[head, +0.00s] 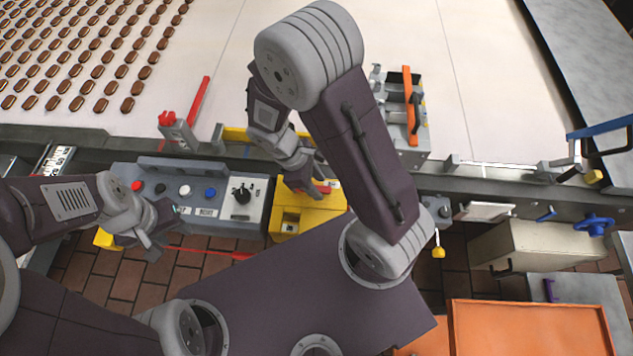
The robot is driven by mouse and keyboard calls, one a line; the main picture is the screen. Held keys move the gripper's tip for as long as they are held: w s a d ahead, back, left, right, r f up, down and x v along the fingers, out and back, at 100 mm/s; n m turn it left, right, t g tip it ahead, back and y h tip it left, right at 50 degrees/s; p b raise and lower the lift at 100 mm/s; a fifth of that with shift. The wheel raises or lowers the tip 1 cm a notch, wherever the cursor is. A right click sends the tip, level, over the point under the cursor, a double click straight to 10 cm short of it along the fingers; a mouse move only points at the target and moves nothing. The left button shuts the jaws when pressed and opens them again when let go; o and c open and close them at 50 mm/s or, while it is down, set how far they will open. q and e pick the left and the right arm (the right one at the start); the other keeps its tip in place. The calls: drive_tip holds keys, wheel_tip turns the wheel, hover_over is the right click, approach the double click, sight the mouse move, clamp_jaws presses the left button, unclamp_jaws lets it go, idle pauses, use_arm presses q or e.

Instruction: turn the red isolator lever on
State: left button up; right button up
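A yellow box (283,222) stands at the right end of the grey control panel. A small red part (323,189), which looks like the isolator lever, shows on its upper right. My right gripper (308,181) points down over the box's top, close beside the red part and partly covering it. I cannot tell whether it touches the red part or how far its fingers are apart. My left gripper (160,229) is at the panel's front left edge; its fingers look apart, with nothing seen between them.
The grey panel (222,224) carries several buttons and a black rotary knob (242,194). An orange-handled unit (410,105) and an orange crate (455,325) are to the right.

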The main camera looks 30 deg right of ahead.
clamp_jaws()
drive_tip(key=shift+r, duration=0.15)
idle(1.0)
